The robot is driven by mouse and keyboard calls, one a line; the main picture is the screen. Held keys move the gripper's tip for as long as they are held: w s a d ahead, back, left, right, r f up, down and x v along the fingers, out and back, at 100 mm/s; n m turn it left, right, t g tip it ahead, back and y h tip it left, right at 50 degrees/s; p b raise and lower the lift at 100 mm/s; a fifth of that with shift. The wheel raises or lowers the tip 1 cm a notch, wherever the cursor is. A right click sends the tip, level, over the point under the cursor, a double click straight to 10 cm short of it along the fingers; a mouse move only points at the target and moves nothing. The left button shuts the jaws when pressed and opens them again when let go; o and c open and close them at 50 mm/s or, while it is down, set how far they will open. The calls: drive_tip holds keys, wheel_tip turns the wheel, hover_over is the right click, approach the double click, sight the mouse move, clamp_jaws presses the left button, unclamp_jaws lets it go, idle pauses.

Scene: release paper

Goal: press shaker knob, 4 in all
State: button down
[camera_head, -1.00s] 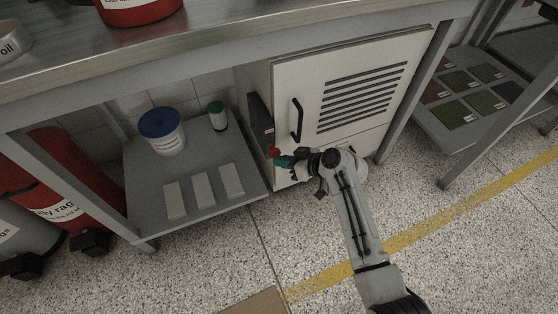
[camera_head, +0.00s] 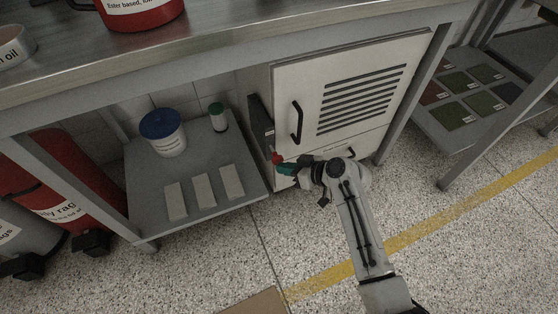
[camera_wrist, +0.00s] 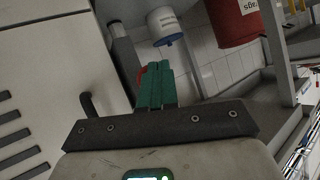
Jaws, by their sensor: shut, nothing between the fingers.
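The red knob (camera_head: 277,157) sits low at the front left edge of the pale cabinet, below a dark side panel. My gripper (camera_head: 283,169) has teal fingers, shut with nothing between them. The fingertips are right beside the knob, at its lower side in the head view. I cannot tell whether they touch. In the wrist view the teal fingers (camera_wrist: 156,86) lie together and partly hide the red knob (camera_wrist: 140,77). The rest of the shaker is not clearly seen.
The pale cabinet (camera_head: 350,70) has a black handle (camera_head: 297,121) close above my gripper. A grey lower shelf (camera_head: 210,150) at left holds a blue-lidded tub (camera_head: 165,132), a green-capped bottle (camera_head: 217,117) and pale blocks. A table leg stands at right; the floor in front is open.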

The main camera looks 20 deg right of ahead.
drive_tip(key=shift+s, duration=0.75)
drive_tip(key=s+p, duration=0.2)
drive_tip(key=s, duration=0.3)
drive_tip(key=shift+s+d+h+p, duration=0.15)
drive_tip(key=shift+h+p, duration=0.15)
drive_tip(key=shift+p, duration=0.2)
idle(2.2)
